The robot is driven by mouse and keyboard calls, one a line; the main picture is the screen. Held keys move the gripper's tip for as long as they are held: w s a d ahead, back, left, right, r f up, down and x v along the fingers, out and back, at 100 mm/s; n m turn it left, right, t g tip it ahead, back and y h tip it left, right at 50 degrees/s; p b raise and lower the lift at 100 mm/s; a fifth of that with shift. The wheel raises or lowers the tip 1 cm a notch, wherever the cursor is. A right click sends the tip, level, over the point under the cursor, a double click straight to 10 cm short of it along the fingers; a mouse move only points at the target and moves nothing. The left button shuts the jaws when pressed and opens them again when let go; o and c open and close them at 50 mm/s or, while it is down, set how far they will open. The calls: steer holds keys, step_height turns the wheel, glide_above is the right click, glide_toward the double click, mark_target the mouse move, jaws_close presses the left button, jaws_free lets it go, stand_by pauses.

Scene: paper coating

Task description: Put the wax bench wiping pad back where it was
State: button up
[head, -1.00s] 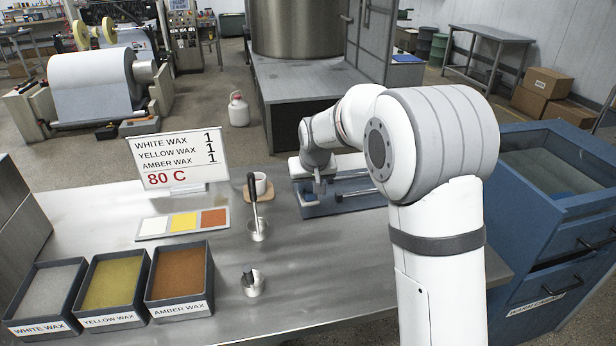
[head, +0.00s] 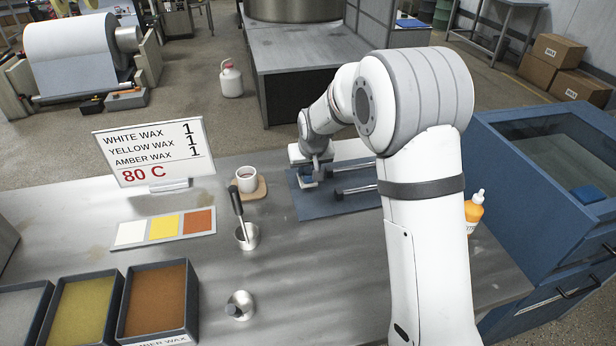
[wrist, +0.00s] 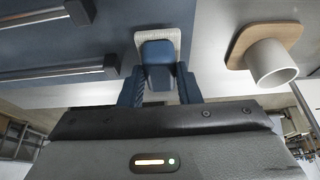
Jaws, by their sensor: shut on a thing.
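The wiping pad (wrist: 158,36) is pale with a blue-grey grip block. In the wrist view it sits between the blue fingers of my gripper (wrist: 160,84), which is shut on the block. In the head view, my gripper (head: 310,176) is over the left part of a blue mat (head: 335,208). The pad shows only as a small pale and blue patch there, mostly hidden by the gripper. I cannot tell whether it touches the mat.
A metal pot (head: 246,237) with a handled tool, wax trays (head: 160,300) and a sign (head: 153,152) are further left. An orange bottle (head: 474,212) stands right.

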mark_target(309, 174)
step_height(309, 174, down, 4)
steer(key=shift+s+r, duration=0.1)
steer(key=shift+r, duration=0.05)
steer(key=shift+d+r, duration=0.1)
steer(key=shift+s, duration=0.1)
steer(key=o, duration=0.9)
